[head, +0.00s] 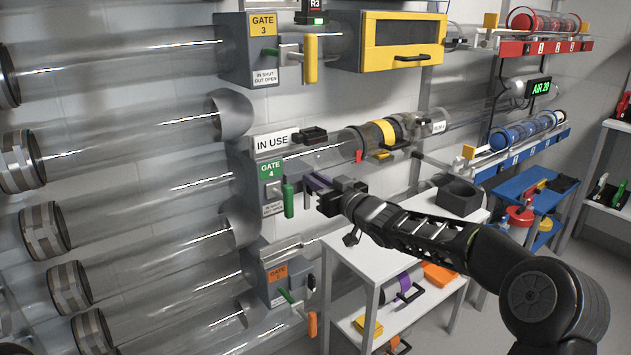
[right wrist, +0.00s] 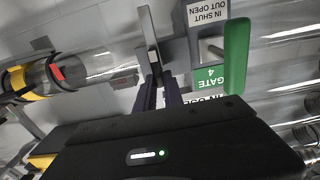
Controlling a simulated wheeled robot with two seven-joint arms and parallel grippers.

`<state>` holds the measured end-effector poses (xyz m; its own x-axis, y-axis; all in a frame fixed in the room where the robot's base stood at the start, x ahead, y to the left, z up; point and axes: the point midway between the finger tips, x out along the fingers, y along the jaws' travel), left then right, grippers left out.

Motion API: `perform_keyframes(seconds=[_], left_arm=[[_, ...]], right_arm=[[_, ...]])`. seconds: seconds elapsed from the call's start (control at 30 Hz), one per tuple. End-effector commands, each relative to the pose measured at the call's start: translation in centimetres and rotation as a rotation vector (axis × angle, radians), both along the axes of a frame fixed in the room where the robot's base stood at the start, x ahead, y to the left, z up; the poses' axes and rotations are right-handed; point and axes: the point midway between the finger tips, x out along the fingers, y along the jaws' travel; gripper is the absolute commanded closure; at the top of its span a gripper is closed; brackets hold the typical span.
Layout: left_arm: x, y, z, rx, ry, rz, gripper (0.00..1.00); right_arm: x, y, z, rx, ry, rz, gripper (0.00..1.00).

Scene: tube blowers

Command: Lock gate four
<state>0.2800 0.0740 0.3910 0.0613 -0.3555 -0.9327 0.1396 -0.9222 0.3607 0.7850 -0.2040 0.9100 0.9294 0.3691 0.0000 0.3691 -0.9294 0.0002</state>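The gate four box (head: 243,172) is grey with a green GATE 4 label (head: 270,169), at the middle left of the head view. Its upright green handle (head: 288,200) stands at the front; it also shows in the right wrist view (right wrist: 236,56), beside an upside-down IN SHUT OUT OPEN label (right wrist: 207,12). My right gripper (head: 314,187) is just right of the green handle, apart from it. In the wrist view its dark purple fingers (right wrist: 159,90) reach a thin grey metal plate (right wrist: 150,38). I cannot tell whether they clamp it. My left gripper is out of view.
The gate three box (head: 235,45) with a yellow handle is above, and another gate box (head: 262,268) with an orange label is below. A clear tube with a yellow band (head: 379,134) runs behind my right gripper. A white table (head: 345,252) stands below my forearm.

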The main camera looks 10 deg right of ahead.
Motion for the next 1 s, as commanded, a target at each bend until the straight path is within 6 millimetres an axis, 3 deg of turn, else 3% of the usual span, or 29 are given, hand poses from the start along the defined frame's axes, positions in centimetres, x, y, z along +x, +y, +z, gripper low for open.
perform_keyframes(seconds=[0.13, 1.0], left_arm=[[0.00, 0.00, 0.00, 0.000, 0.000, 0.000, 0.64], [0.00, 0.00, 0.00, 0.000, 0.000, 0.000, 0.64]], right_arm=[[-0.01, 0.00, 0.00, 0.000, 0.000, 0.000, 1.00], [-0.01, -0.01, 0.00, 0.000, 0.000, 0.000, 1.00]])
